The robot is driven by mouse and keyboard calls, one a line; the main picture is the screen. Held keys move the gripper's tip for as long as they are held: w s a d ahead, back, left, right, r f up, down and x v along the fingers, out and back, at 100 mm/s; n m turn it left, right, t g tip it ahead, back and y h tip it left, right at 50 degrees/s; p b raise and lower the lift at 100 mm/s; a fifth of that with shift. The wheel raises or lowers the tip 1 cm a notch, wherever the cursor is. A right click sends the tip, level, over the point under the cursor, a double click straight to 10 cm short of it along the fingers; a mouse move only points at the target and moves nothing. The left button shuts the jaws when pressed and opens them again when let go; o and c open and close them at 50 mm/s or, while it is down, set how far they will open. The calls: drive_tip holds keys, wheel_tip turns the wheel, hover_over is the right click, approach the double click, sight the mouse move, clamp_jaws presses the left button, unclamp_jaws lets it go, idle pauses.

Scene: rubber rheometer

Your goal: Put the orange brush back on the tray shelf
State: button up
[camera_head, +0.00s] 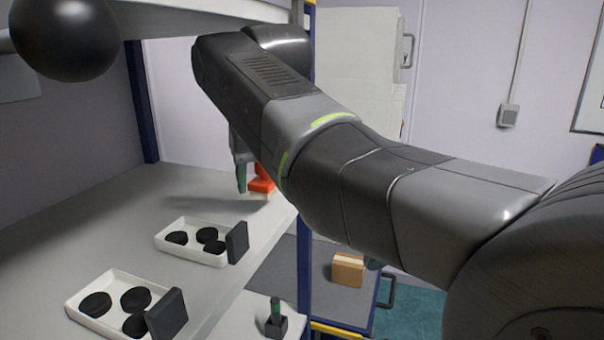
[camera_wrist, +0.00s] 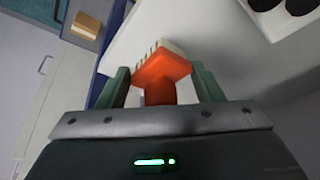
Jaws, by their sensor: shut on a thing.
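The orange brush (camera_wrist: 160,72) is between the two green fingers of my gripper (camera_wrist: 158,85) in the wrist view, with its pale bristles pointing away from the gripper. In the head view the brush (camera_head: 262,183) shows partly behind my arm, at the far right part of the grey shelf (camera_head: 190,185). My gripper (camera_head: 247,178) is shut on it there. The bristles are at or just above the shelf surface; I cannot tell whether they touch. Part of the brush and one finger are hidden by my arm.
Two white trays (camera_head: 164,246) (camera_head: 72,308) with black discs stand nearer on the shelf, each with a dark block at its right end. A small green-handled item (camera_head: 275,318) is lower right. The shelf's back is clear.

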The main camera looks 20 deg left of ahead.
sight(260, 202)
drive_tip(key=w+a+p, duration=0.1)
drive_tip(key=w+a, duration=0.1)
drive_tip(key=w, duration=0.1)
drive_tip(key=shift+w+a, duration=0.1)
drive_tip(key=shift+a, duration=0.1)
drive_tip(key=shift+w+a+f, duration=0.1)
drive_tip(key=shift+f, duration=0.05)
drive_tip(key=shift+f+p, duration=0.35)
drive_tip(key=shift+f, duration=1.25)
drive_tip(key=shift+f, duration=0.1)
drive_tip(key=shift+f, duration=0.15)
drive_tip(key=o, duration=0.7)
drive_tip(key=shift+c, duration=0.2)
